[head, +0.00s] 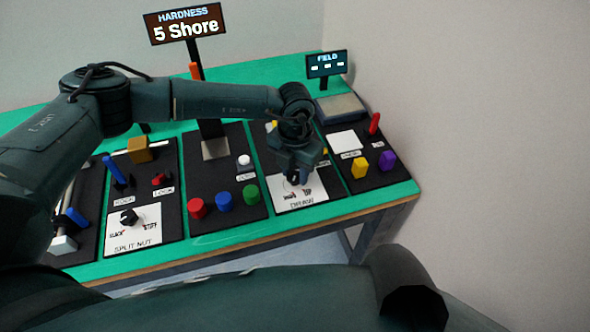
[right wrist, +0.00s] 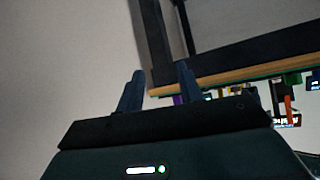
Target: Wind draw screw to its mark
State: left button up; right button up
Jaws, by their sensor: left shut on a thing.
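The draw screw's white dial plate (head: 303,204) lies at the front of a black panel, right of centre in the head view. Markings show on it around my left gripper (head: 297,180), but they are too small to read surely. My left gripper reaches down over this plate and is shut on the draw screw's knob, which the fingers mostly hide. The knob's pointer and its exact angle cannot be made out. My right gripper (right wrist: 158,75) shows in the right wrist view with its two fingers apart and nothing between them, away from the table.
The split nut dial (head: 130,219) is further left. A sign (head: 187,25) reads "HARDNESS 5 Shore".

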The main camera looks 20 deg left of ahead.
aim_at(295, 175)
pick_arm(q)
jog(key=shift+f+m+b, duration=0.15)
jog(key=shift+m+b, duration=0.6)
jog(key=shift+m, duration=0.15)
jog(key=m+b, duration=0.3)
jog(key=shift+m, duration=0.3)
jog(key=shift+m+b, duration=0.55)
jog(key=shift+m, duration=0.35)
pick_arm(e)
jog(key=shift+w+a+f+n+t+y, duration=0.2)
jog(key=shift+w+a+t+y, duration=0.1)
jog(key=shift+a, duration=0.25)
jog(key=shift+w+a+f+n+t+y, duration=0.2)
jog(key=shift+w+a+y, duration=0.1)
jog(key=shift+a, duration=0.25)
pick_arm(q)
jog(key=shift+r, duration=0.2)
pick_arm(e)
jog(key=shift+a+r, duration=0.1)
jog(key=shift+r, duration=0.05)
pick_arm(q)
jog(key=o, duration=1)
jog(key=shift+c, duration=0.2)
pick_arm(e)
jog(key=shift+f, duration=0.2)
